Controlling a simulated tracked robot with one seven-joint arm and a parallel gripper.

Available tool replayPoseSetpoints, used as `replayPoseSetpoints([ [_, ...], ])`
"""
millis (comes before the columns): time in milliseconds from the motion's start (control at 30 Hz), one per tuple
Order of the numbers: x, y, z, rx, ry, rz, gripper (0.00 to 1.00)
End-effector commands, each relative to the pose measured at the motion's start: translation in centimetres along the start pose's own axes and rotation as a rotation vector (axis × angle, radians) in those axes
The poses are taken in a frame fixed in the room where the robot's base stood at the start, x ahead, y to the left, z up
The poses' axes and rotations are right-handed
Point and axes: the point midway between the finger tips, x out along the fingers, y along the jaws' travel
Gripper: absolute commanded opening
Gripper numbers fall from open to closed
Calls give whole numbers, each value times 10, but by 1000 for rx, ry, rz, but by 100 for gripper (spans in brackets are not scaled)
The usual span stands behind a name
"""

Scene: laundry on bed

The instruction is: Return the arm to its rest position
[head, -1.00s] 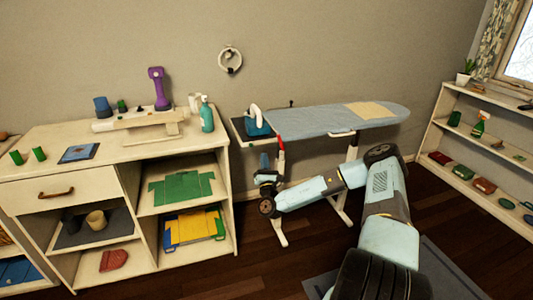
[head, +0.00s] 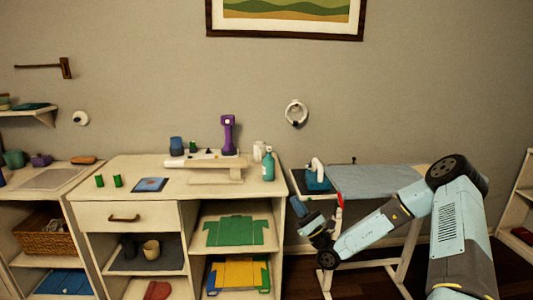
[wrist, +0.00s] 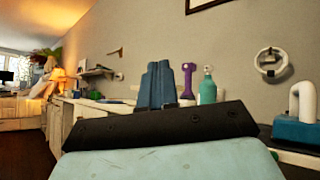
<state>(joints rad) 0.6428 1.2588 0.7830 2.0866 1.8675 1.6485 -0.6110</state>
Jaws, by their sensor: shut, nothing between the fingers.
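My gripper (head: 298,206) is at the end of my pale blue and grey arm, which reaches leftward from the lower right in the head view. Its blue fingers are closed together and empty. The gripper appears in front of the gap between the white cabinet and the ironing board (head: 375,180). In the wrist view my gripper (wrist: 160,82) points up, its blue fingers side by side against the wall. My forearm hides part of the ironing board and its legs.
A teal and white iron (head: 317,177) stands at the board's left end. The cabinet (head: 140,175) holds a purple device (head: 228,135), a teal bottle (head: 268,163) and folded clothes on its shelves. A wall ring (head: 296,113) hangs above. A white shelf (head: 520,200) stands far right.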

Motion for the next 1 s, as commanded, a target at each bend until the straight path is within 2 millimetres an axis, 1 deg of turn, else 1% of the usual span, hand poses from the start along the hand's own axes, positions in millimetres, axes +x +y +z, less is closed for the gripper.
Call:
replayPoseSetpoints([
  [33,8,10,10,-6,-7,68,0],
  [200,22,42,37,-20,-17,291,0],
  [433,30,83,73,-49,-13,585,0],
  [700,24,120,113,-106,18,913,0],
  [1000,6,147,155,-203,81,1253,0],
])
